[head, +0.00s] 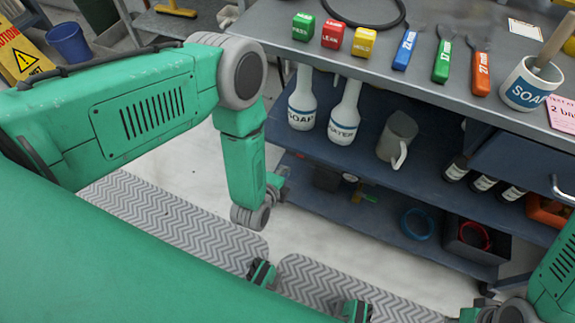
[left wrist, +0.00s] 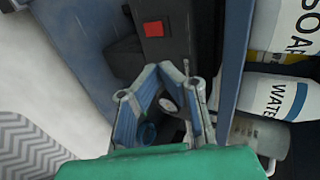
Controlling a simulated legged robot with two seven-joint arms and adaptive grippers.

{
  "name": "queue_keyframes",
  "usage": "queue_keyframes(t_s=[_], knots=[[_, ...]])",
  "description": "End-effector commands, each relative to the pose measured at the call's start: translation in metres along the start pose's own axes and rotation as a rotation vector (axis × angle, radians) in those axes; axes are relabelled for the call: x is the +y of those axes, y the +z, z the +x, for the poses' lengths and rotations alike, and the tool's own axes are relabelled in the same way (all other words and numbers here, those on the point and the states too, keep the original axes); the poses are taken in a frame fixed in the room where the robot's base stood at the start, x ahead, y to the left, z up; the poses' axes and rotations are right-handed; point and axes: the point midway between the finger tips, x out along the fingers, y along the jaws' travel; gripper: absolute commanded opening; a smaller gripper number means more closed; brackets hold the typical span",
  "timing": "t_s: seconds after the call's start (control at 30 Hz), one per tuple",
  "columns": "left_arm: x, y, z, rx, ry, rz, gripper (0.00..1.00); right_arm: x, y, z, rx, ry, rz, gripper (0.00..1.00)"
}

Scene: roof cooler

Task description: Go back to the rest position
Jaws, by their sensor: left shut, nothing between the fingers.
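My left arm comes in from the left in the head view, bends at a grey elbow and hangs down in front of the bench. My left gripper (head: 281,178) shows only in part behind the forearm, in front of the bench's shelves. In the left wrist view its fingers (left wrist: 164,70) slant together and meet at the tips, with nothing between them. Of my right arm, only part shows at the lower right edge of the head view. I cannot make out its gripper.
Pale floor and zigzag mats (head: 170,225) lie in front. A yellow caution sign (head: 22,55) stands far left.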

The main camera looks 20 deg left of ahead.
Motion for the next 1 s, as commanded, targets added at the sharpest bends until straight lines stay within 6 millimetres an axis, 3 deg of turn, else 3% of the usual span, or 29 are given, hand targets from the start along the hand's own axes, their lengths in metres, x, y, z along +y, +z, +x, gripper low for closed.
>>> queue_keyframes(t_s=[0.7,0.87,1.0], knots=[[-0.001,0.003,-0.006,0.004,0.019,-0.029,0.00,0.000,0.000,-0.003,0.000,0.000,0.001,0.00],[-0.006,0.017,-0.039,-0.002,0.171,-0.249,0.00,0.001,-0.001,-0.019,0.000,0.000,0.001,0.00],[-0.010,0.039,-0.101,-0.096,0.397,-0.586,0.00,0.001,-0.002,-0.040,0.000,0.001,0.001,0.00]])
